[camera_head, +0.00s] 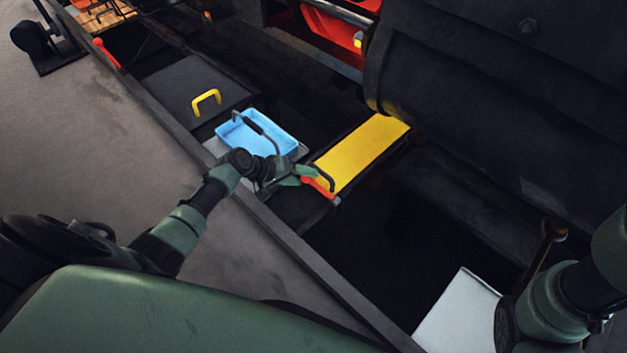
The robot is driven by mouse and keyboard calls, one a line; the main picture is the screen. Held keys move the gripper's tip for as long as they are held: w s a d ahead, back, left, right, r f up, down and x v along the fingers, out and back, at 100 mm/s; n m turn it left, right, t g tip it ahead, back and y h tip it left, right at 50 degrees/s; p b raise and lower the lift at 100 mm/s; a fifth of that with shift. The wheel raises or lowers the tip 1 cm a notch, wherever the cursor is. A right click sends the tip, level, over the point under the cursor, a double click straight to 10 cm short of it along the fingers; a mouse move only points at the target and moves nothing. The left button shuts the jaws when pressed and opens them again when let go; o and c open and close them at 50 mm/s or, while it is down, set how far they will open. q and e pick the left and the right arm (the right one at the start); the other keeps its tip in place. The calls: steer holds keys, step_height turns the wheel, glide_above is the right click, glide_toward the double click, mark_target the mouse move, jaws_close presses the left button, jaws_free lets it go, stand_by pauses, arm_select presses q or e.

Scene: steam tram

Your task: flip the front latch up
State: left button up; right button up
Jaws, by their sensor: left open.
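A small red latch (318,187) sits at the near end of a yellow panel (362,152), low on the tram's side. My left gripper (317,178) is open right at this red latch, its fingers beside it; I cannot tell whether they touch it. A dark curved piece by the fingers partly covers the latch area. My right arm comes in at the lower right, and its gripper does not show.
A blue tray (228,131) with a dark handle stands left of the yellow panel. A dark lid (175,88) with a yellow handle (206,101) lies farther left. A long dark rail (290,238) runs along the near side. A white panel (455,318) is at lower right.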

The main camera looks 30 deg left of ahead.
arm_select(q)
steer(key=shift+w+d+f, duration=0.1)
steer(key=shift+w, duration=0.05)
jaws_close()
stand_by(1.4)
